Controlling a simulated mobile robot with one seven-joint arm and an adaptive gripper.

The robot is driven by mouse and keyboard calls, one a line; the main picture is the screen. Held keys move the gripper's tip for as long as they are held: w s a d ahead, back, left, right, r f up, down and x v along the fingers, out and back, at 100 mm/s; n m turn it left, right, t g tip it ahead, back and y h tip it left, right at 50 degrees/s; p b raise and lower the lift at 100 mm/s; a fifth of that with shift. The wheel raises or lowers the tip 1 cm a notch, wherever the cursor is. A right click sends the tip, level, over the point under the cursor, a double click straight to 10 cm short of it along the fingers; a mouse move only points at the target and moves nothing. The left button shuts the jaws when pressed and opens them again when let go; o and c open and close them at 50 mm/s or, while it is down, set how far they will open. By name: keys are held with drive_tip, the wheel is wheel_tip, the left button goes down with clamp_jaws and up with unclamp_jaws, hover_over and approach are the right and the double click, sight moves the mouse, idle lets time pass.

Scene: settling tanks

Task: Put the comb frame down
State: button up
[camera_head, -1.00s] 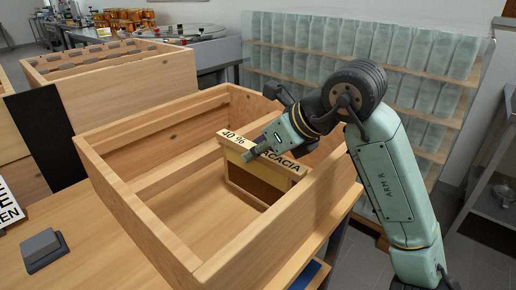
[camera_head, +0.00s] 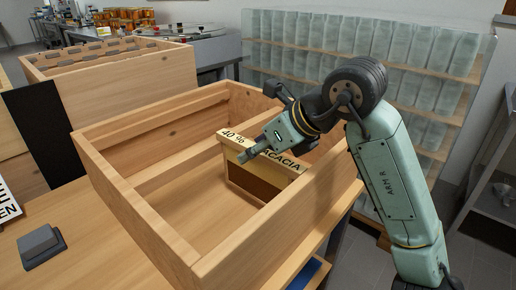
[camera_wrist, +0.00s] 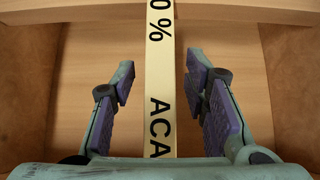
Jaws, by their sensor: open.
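The comb frame (camera_head: 256,184) stands upright inside the open wooden box (camera_head: 136,208), near its right side. Its pale top bar reads "40 %" and "ACACIA", and dark comb shows below. My gripper (camera_head: 244,157) is over the top bar and hides part of the lettering. In the wrist view, the top bar (camera_wrist: 160,105) runs between the purple-padded fingers of my gripper (camera_wrist: 160,80). The fingers are open, with a gap on each side of the bar.
A second wooden box (camera_head: 120,75) with several frames stands behind at left. A dark grey block (camera_head: 40,246) lies on the wooden table at front left. The open box has wide bare floor left of the frame. Shelves of wrapped jars (camera_head: 370,45) stand behind my arm.

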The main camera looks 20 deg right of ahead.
drive_tip(key=shift+r+p, duration=0.8)
drive_tip(key=b+v, duration=0.2)
drive_tip(key=v, duration=0.9)
drive_tip(key=shift+s+d, duration=0.2)
drive_tip(key=shift+s, duration=0.15)
